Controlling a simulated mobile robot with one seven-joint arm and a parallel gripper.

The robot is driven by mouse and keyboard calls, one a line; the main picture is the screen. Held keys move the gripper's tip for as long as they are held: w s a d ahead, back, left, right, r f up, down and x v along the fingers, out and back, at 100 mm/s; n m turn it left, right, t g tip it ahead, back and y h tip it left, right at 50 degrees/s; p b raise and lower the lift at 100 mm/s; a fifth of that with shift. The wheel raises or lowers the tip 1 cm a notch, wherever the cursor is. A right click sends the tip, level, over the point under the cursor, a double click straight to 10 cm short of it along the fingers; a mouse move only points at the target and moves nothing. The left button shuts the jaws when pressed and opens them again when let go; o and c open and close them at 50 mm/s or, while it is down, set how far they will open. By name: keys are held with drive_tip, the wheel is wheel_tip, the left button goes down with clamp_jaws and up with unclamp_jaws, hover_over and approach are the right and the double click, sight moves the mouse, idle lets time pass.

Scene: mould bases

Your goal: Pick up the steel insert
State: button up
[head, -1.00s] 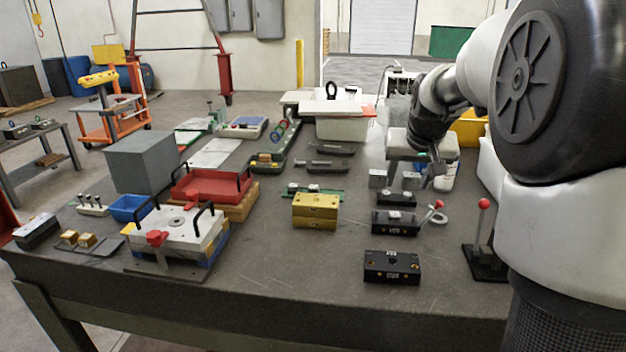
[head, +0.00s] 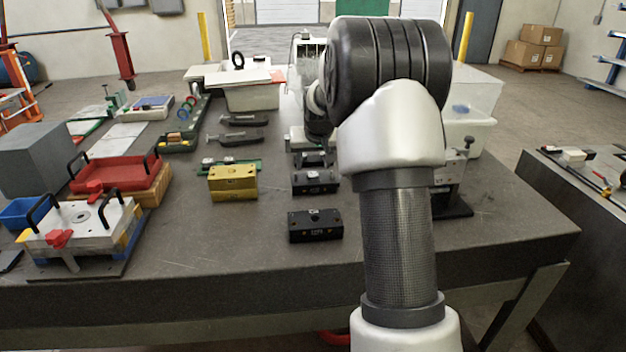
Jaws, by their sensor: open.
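Small grey metal blocks (head: 300,146) stand in the middle of the bench, behind the row of black mould bases. They are small and partly hidden by my arm, and I cannot tell which is the steel insert. My gripper (head: 320,142) is low over that area, close to the blocks. My forearm covers much of it, and its fingertips are hard to make out. No object shows held in it. The black mould bases stand in a row towards me: the front one (head: 315,226), the middle one (head: 315,183) and the rear one (head: 312,160).
A yellow mould block (head: 233,183) is left of the black row. A red tray (head: 112,173) and a clamped mould plate (head: 80,222) stand at the left. A pale bin (head: 252,97) is behind. The bench front between plate and black row is clear.

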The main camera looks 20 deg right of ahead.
sight(313, 174)
drive_tip(key=x, duration=0.5)
drive_tip(key=shift+s+d+f, duration=0.1)
drive_tip(key=shift+s+f, duration=0.05)
drive_tip(key=shift+s, duration=0.2)
